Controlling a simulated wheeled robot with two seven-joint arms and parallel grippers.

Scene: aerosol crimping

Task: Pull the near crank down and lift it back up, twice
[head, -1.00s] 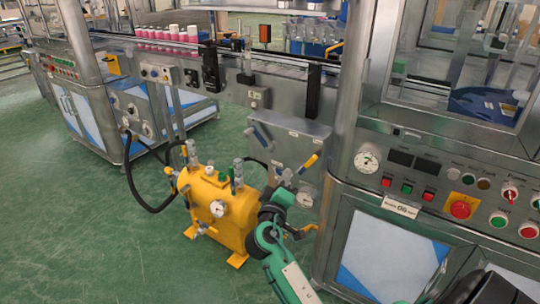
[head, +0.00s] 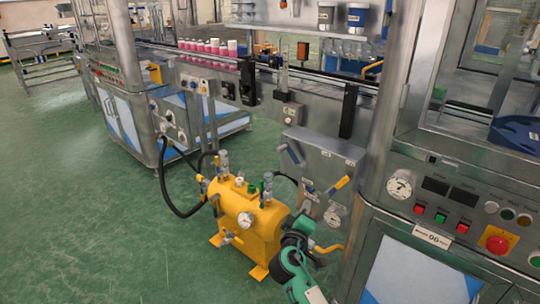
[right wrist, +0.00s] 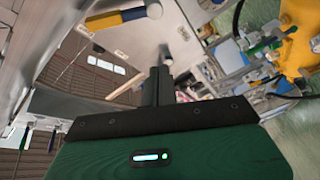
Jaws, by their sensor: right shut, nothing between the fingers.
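The steel box on the machine's side carries two cranks. The nearer crank (head: 342,183) has a yellow grip with a blue end and is tilted up to the right. My right gripper (head: 303,224) is shut and empty, low in front of the box and beside the yellow tank, apart from the cranks. The wrist view shows its dark fingers together (right wrist: 158,85), with a yellow-and-blue grip (right wrist: 117,18) beyond them at the upper left. Its fingertips are hard to make out in the head view. My left gripper is out of view.
The yellow tank (head: 245,218) with gauges and black hoses stands left of my right gripper. A yellow lever (head: 329,248) sits low beside the gripper. The control panel with the red button (head: 496,243) is at the right. Green floor at the left is clear.

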